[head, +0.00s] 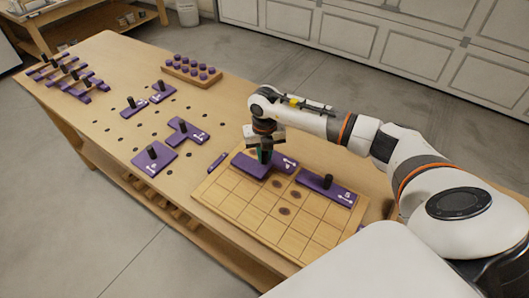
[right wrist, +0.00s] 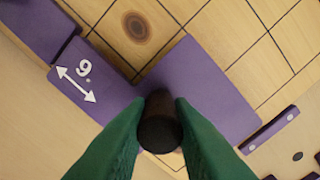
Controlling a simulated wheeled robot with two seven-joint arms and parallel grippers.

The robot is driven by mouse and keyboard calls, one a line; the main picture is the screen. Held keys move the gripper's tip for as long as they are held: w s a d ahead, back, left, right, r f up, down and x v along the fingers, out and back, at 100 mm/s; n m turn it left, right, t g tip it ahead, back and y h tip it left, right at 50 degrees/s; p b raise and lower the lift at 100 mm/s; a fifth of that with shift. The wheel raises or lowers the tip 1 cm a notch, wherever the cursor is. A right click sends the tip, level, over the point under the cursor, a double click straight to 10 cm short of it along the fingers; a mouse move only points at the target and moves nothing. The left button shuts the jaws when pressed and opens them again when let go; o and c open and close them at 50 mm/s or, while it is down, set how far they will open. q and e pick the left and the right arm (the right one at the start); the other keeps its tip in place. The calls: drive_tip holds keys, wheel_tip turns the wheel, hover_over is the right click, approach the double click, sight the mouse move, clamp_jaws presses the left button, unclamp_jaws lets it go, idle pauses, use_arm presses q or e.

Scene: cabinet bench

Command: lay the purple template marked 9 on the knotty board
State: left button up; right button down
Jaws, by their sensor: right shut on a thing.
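The purple template marked 9 (head: 250,166) is at the far edge of the knotty board (head: 240,205). In the right wrist view the template (right wrist: 205,85) is stepped and its 9 with a double arrow shows at left. My right gripper (head: 264,154) is shut on its dark peg, and the green fingers (right wrist: 160,105) flank the peg. The template looks level and at or just above the board; any gap cannot be told. Another purple template (head: 325,189) lies on the board to the right, very close to the 9 template's end. My left gripper is not in view.
Dark knots (head: 283,210) mark some board squares; the near squares are bare. A small purple strip (head: 217,162) lies beside the board. Several pegged purple templates (head: 153,158) and a peg rack (head: 192,71) stand farther left on the bench.

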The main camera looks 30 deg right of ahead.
drive_tip(key=shift+f, duration=0.25)
idle(0.4)
drive_tip(key=shift+f+b, duration=0.3)
drive_tip(key=shift+b, duration=0.1)
drive_tip(key=shift+f, duration=0.2)
idle(0.8)
drive_tip(key=c, duration=0.8)
unclamp_jaws()
drive_tip(key=shift+r+p, duration=2.75)
drive_tip(key=shift+r, duration=1.3)
